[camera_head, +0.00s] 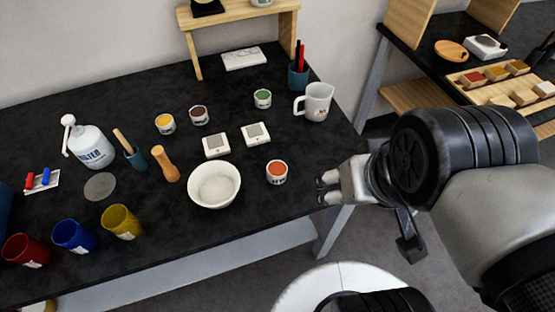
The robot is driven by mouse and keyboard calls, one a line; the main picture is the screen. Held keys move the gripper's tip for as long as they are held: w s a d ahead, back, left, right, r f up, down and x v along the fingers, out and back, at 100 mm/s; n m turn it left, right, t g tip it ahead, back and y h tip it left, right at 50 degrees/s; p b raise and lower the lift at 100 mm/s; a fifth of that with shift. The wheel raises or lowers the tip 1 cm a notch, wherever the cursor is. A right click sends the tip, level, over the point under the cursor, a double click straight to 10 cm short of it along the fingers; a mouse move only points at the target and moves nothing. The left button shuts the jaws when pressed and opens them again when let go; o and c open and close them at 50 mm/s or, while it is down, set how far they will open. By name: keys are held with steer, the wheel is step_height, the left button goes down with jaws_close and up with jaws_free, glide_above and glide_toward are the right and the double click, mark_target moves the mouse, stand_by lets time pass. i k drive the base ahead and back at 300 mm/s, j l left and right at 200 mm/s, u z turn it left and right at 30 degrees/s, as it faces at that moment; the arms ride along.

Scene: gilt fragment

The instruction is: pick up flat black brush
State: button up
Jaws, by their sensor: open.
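I cannot clearly make out a flat black brush. A blue cup (298,77) at the back right of the black table (230,118) holds upright thin red and dark handles; whether one is a brush I cannot tell. A dark thing at the far right edge on the second table is cut off and unclear. My gripper (325,189) is open and appears empty near the table's right front edge. It is right of the jar of orange paint (277,172) and apart from it.
A white bowl (214,186), two small white devices, a measuring jug (315,101), paint jars, a wooden grinder-like piece (165,164) and a white pump bottle (90,145) stand around. Red, blue and yellow cups line the left front. A wooden shelf (240,14) stands behind.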

mark_target(297, 53)
steer(key=i+l+u, duration=0.2)
steer(key=l+u, duration=0.15)
steer(key=l, duration=0.7)
steer(key=l+u, duration=0.3)
steer(key=l, duration=0.75)
steer(key=i+l+u, duration=0.3)
steer(key=i+l, duration=0.15)
steer(key=i, duration=0.35)
steer(key=i+l+u, duration=0.3)
steer(key=i+l, duration=0.35)
steer(key=i, duration=0.05)
